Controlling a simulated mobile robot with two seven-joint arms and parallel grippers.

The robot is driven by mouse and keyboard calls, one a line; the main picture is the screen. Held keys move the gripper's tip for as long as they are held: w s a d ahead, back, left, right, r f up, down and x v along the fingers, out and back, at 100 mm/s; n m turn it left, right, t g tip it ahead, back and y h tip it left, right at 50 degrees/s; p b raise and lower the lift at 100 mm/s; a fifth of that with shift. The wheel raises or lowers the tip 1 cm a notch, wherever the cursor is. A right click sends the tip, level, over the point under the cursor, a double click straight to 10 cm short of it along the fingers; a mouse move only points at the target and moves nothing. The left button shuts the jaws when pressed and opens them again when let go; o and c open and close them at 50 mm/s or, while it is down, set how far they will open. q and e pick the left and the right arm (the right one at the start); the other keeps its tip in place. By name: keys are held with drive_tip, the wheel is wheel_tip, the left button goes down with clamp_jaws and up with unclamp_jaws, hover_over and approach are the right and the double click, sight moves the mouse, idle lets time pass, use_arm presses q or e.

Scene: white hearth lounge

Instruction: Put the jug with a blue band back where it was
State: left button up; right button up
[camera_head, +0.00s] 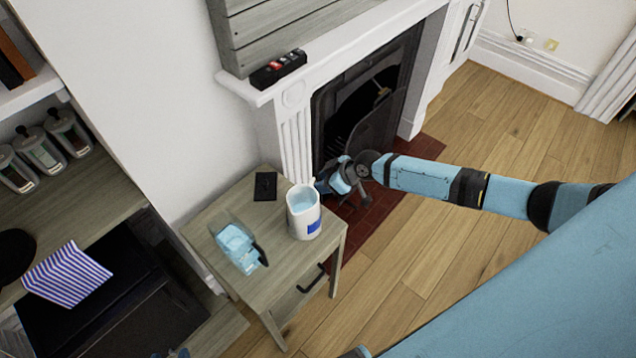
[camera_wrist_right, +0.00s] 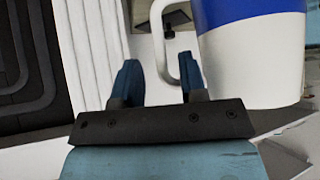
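The white jug with a blue band (camera_head: 304,214) stands upright on the small wooden side table (camera_head: 272,283), near its right edge. Its inside looks pale blue from above. In the right wrist view the jug (camera_wrist_right: 255,60) fills the upper right, and its white handle (camera_wrist_right: 160,50) shows between and behind the fingers. My right gripper (camera_head: 326,184) is at the jug's far right side, by the handle. In the wrist view its two dark blue fingers (camera_wrist_right: 160,82) are apart, with a gap around the handle.
A light blue object with a dark part (camera_head: 238,248) and a flat black item (camera_head: 265,186) share the table. The fireplace (camera_head: 370,110) is close behind my right gripper. A black item (camera_head: 278,69) lies on the mantel.

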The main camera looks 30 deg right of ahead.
drive_tip(key=v, duration=0.9)
drive_tip(key=shift+s, duration=0.15)
drive_tip(key=s+a+r+g, duration=0.2)
drive_tip(key=s+a, duration=1.2)
drive_tip(key=a, duration=0.1)
drive_tip(key=s+d+r+m+g+h, duration=0.1)
drive_tip(key=s+d+r+m+h, duration=0.2)
drive_tip(key=s, duration=0.3)
drive_tip(key=s+d+r+m+h, duration=0.3)
drive_tip(key=s, duration=0.4)
drive_tip(key=w+a+f+t+y+p, duration=0.2)
drive_tip(key=w+a+f+t, duration=0.4)
drive_tip(key=f, duration=0.4)
drive_tip(key=shift+n+t+y+p, duration=0.3)
drive_tip(key=shift+n+t+y, duration=0.1)
drive_tip(key=shift+t+y, duration=0.25)
drive_tip(key=shift+w+a, duration=0.1)
drive_tip(key=shift+a, duration=0.05)
